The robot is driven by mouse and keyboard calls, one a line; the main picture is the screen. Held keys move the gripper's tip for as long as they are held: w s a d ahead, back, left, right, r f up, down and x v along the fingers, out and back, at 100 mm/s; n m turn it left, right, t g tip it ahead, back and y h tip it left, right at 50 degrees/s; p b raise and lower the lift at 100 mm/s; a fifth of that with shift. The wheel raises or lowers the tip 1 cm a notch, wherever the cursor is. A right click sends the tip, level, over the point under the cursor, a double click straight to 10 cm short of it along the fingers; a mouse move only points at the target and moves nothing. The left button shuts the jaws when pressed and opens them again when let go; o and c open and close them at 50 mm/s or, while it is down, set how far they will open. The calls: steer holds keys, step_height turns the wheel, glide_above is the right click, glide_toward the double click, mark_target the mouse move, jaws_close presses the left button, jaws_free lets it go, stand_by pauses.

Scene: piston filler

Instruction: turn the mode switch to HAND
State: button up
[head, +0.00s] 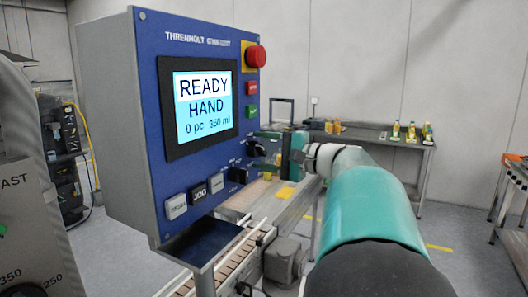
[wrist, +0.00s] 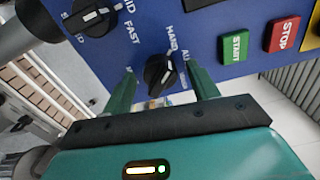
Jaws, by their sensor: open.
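The mode switch (wrist: 158,74) is a black rotary knob with a white pointer mark on the blue panel. The lettering HAND and part of AU shows beside it in the wrist view. The pointer mark lies towards the upper right; I cannot tell exactly which label it meets. My gripper (wrist: 160,72) is open, its two green fingers on either side of the knob, with gaps visible. In the head view my gripper (head: 264,152) is at the panel's right edge and hides part of the knobs. The screen (head: 203,107) reads READY, HAND, 0 pc 350 ml.
A second knob (wrist: 95,18) marked FAST sits at upper left in the wrist view. Green START (wrist: 234,46) and red STOP (wrist: 283,34) buttons are to the right. A red emergency button (head: 255,56) tops the panel. A conveyor (head: 240,245) runs below.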

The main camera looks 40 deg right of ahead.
steer(key=v, duration=1.3)
steer(key=shift+s, duration=0.4)
steer(key=shift+d, duration=0.1)
